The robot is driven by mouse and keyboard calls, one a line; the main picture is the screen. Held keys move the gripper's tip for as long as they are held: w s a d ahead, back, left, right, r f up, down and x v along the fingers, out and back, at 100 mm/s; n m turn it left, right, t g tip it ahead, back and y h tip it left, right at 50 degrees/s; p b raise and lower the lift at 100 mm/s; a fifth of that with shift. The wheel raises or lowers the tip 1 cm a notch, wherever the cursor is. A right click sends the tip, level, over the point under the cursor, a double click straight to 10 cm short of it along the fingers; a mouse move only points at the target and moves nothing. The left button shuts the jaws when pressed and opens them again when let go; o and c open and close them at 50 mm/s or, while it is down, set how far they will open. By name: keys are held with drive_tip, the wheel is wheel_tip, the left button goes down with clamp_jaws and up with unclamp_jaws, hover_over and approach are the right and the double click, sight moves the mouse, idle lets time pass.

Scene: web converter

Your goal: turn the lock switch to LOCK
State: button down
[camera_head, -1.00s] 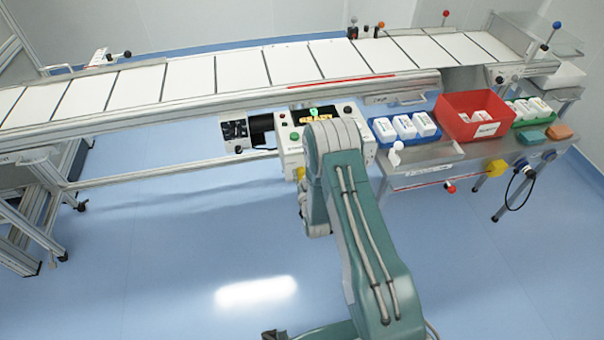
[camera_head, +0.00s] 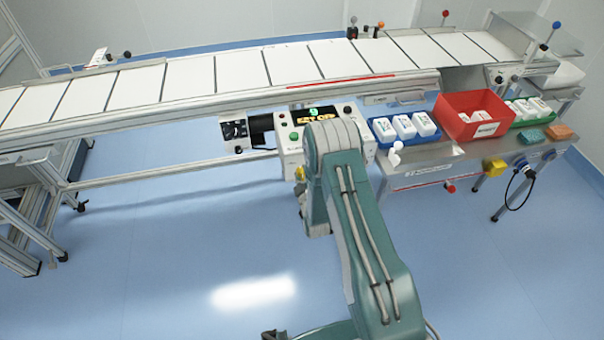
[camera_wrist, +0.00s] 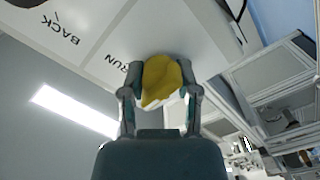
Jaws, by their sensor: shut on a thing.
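In the wrist view, my gripper (camera_wrist: 160,74) has its two fingers closed on the sides of a yellow knob (camera_wrist: 162,82), apparently the lock switch. The knob stands on a pale panel (camera_wrist: 120,32). The printed word RUN is just left of the knob, and BACK is further to the upper left beside a black round part. The word LOCK is not in view.
The control box has a lit display (camera_head: 318,117), below the long conveyor (camera_head: 240,72). To the right, a bench holds a red bin (camera_head: 470,116), a blue tray (camera_head: 398,138) with white packs, and a green tray (camera_head: 535,120). The floor in front is clear.

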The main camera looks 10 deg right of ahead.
drive_tip(key=n, duration=0.4)
drive_tip(key=shift+a+n, duration=0.15)
drive_tip(key=shift+n, duration=0.15)
drive_tip(key=shift+f+n, duration=0.1)
drive_tip(key=shift+n, duration=1.6)
drive_tip(key=shift+f, duration=0.1)
drive_tip(key=shift+c, duration=1.7)
unclamp_jaws()
drive_tip(key=s, duration=1.2)
